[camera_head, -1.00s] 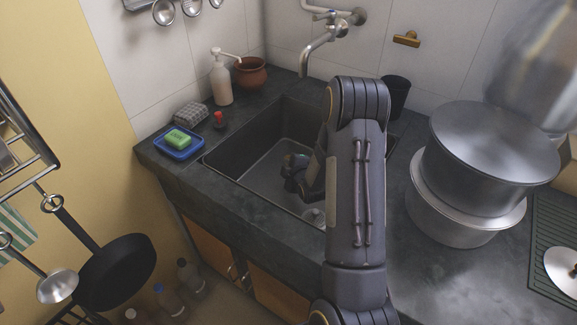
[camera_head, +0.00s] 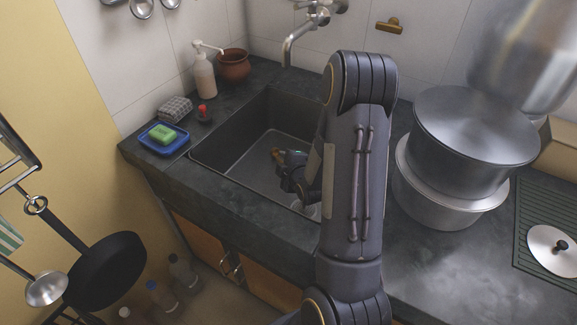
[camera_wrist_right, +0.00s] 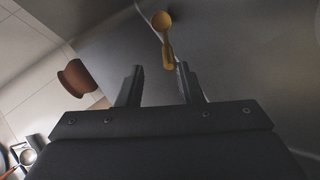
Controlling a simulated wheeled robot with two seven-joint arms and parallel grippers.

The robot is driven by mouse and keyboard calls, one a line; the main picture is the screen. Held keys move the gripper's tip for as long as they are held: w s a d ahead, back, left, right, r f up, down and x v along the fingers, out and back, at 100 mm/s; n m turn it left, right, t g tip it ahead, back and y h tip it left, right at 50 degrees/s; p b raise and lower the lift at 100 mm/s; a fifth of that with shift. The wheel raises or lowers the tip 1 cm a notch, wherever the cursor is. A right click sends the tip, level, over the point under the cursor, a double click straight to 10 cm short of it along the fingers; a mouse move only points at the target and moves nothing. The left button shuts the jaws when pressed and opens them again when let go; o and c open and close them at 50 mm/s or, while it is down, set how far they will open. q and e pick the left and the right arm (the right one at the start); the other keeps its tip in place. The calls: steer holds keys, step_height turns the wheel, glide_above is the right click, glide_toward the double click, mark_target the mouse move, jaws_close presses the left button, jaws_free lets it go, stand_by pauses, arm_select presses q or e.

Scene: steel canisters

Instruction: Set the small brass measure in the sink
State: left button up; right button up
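The small brass measure (camera_head: 277,155) shows inside the sink (camera_head: 232,150), just beyond the tip of my right gripper (camera_head: 290,168). In the right wrist view the measure (camera_wrist_right: 163,24) has its round cup away from me and its handle pointing back towards the space between the fingertips. My right gripper (camera_wrist_right: 160,70) has its two fingers apart, with a gap on both sides of the handle end. I cannot tell whether the measure rests on the sink floor. My right arm hides the sink's right part. My left gripper is not in view.
A faucet (camera_head: 300,38) hangs over the sink's back. A blue tray (camera_head: 150,143) with green soap (camera_head: 162,133), a soap dispenser (camera_head: 204,75) and a clay pot (camera_head: 233,66) stand left and behind. Stacked steel pots (camera_head: 440,190) stand right.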

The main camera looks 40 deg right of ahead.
steer(key=v, duration=0.5)
stand_by(0.4)
